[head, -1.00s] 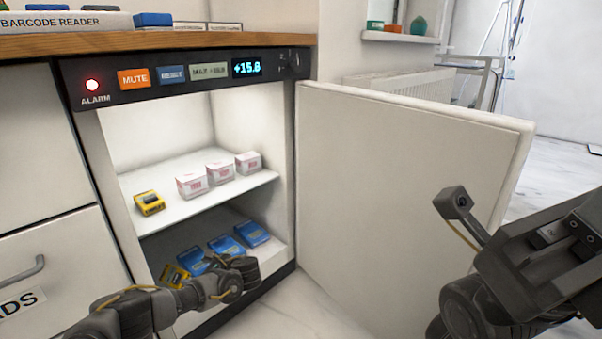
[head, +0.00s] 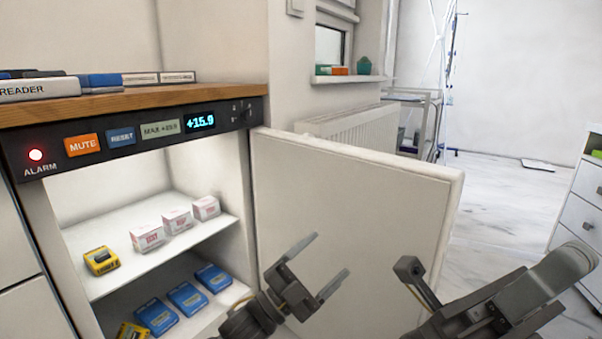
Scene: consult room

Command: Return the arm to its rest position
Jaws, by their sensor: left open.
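My left gripper (head: 322,266) is open and empty. It stands in front of the open white fridge door (head: 352,190), to the right of the fridge opening. My right arm comes in at the lower right, with a dark finger-like part (head: 420,282) showing in front of the door's lower right corner; I cannot tell whether its gripper is open or shut. The fridge panel (head: 130,137) has a lit red alarm lamp and reads +15.9.
The fridge's upper shelf (head: 120,279) holds a yellow device (head: 101,260) and white-pink boxes (head: 177,221). Below are blue boxes (head: 187,298) and another yellow device (head: 132,331). A wooden counter (head: 140,104) is above. A white drawer unit (head: 583,205) stands right. Floor between is clear.

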